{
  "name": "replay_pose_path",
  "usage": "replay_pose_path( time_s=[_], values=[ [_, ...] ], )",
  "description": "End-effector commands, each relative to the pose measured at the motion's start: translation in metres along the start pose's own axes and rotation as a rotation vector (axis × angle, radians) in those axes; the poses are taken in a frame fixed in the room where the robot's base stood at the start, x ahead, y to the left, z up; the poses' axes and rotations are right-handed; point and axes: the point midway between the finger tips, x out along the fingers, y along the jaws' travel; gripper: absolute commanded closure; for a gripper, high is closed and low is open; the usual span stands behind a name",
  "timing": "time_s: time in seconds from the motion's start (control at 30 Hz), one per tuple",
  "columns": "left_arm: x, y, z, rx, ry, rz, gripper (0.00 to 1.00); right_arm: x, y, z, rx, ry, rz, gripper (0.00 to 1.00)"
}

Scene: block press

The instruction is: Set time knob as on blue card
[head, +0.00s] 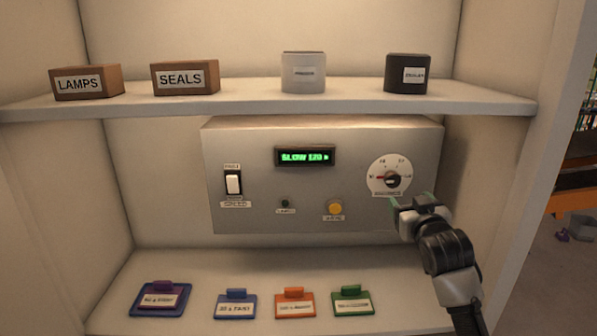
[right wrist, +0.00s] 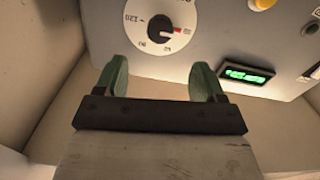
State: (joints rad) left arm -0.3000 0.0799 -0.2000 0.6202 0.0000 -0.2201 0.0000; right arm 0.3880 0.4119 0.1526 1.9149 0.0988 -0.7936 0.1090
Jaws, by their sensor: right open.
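The time knob (head: 393,180) is a dark knob on a round white dial at the right of the grey panel; its red pointer points left in the head view. In the right wrist view the knob (right wrist: 160,28) appears turned around, with numbers around it. The blue card (head: 235,305) stands on the lower shelf, second from left; its small print is too blurred to read surely. My right gripper (head: 413,202) is open and empty, just below and right of the dial, apart from the knob. Its fingers (right wrist: 160,78) also show in the right wrist view. My left gripper is not seen.
The panel (head: 260,205) carries a green-lit display (head: 305,156), a white switch (head: 233,183) and a yellow button (head: 335,207). Purple (head: 160,287), orange (head: 294,309) and green (head: 352,306) cards stand on the lower shelf. Boxes and canisters line the upper shelf (head: 240,103).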

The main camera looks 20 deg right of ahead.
Motion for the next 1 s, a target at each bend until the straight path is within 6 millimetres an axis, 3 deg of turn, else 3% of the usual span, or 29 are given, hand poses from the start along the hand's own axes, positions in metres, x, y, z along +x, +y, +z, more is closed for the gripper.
replay_pose_path(
  time_s=[0.13,0.27,0.4,0.5,0.6,0.8,1.0],
  values=[
    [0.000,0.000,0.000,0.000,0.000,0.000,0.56,-0.007,-0.011,0.018,-0.010,-0.045,-0.017,0.30],
    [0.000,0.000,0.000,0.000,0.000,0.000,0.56,-0.035,-0.042,0.073,-0.041,-0.191,-0.069,0.30],
    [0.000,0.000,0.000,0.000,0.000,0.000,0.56,-0.096,-0.084,0.149,-0.086,-0.426,-0.150,0.30],
    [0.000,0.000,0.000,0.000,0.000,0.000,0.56,-0.151,-0.108,0.195,-0.113,-0.597,-0.208,0.30],
    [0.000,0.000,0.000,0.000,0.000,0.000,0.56,-0.202,-0.124,0.226,-0.132,-0.741,-0.256,0.30],
    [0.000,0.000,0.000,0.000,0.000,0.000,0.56,-0.278,-0.140,0.257,-0.153,-0.943,-0.324,0.30],
    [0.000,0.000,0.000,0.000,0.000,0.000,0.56,-0.338,-0.148,0.270,-0.161,-1.097,-0.374,0.30]
  ],
)
